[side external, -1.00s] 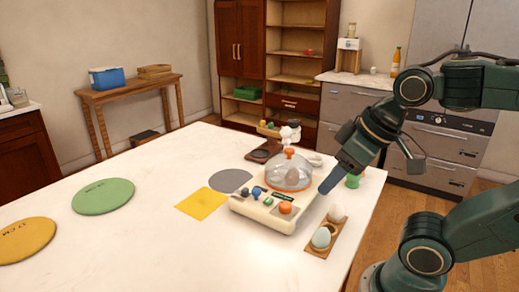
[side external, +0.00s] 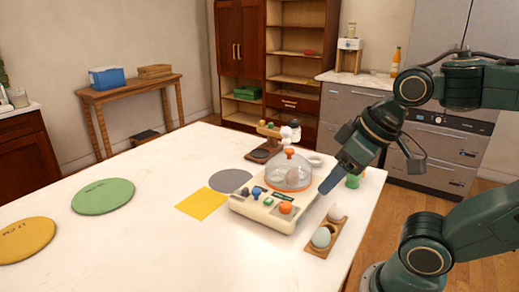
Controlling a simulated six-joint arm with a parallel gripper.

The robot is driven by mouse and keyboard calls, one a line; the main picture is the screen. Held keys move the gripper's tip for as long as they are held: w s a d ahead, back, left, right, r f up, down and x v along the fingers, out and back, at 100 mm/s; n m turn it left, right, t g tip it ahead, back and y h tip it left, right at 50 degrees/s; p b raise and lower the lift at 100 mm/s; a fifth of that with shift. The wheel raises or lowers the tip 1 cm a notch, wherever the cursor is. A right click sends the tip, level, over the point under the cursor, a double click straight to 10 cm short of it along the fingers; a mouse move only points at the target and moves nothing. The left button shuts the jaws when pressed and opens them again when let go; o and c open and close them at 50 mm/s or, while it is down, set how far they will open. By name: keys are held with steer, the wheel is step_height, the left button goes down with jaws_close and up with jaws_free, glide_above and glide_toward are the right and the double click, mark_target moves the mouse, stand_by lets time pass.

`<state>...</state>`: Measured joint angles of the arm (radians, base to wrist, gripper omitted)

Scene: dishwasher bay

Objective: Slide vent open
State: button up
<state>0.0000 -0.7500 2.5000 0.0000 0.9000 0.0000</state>
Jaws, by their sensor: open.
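A cream egg-cooker-like appliance (side external: 262,213) stands on the white table, with a clear dome (side external: 289,171) and an orange knob (side external: 289,153) on top. Its front panel carries an orange button (side external: 285,207) and small blue and green controls. I cannot tell which part is the vent. My gripper (side external: 325,188) is at the appliance's right side, pointing down and left beside the dome. It is open and seems empty; its fingers are small and overlap from this side, and contact with the appliance cannot be told.
A wooden holder (side external: 314,251) with two eggs lies right of the appliance, below my gripper. A green cup (side external: 353,181) stands behind the gripper. A yellow sheet (side external: 203,203) and grey disc (side external: 231,181) lie left. A small wooden stand (side external: 262,153) is behind.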

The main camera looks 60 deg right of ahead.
steer(key=shift+c, duration=0.4)
steer(key=shift+c, duration=0.8)
steer(key=w, duration=0.1)
steer(key=g, duration=0.6)
glide_above(245, 188)
steer(key=shift+f, duration=0.4)
steer(key=shift+s, duration=0.1)
step_height(245, 188, down, 14)
steer(key=shift+r, duration=0.1)
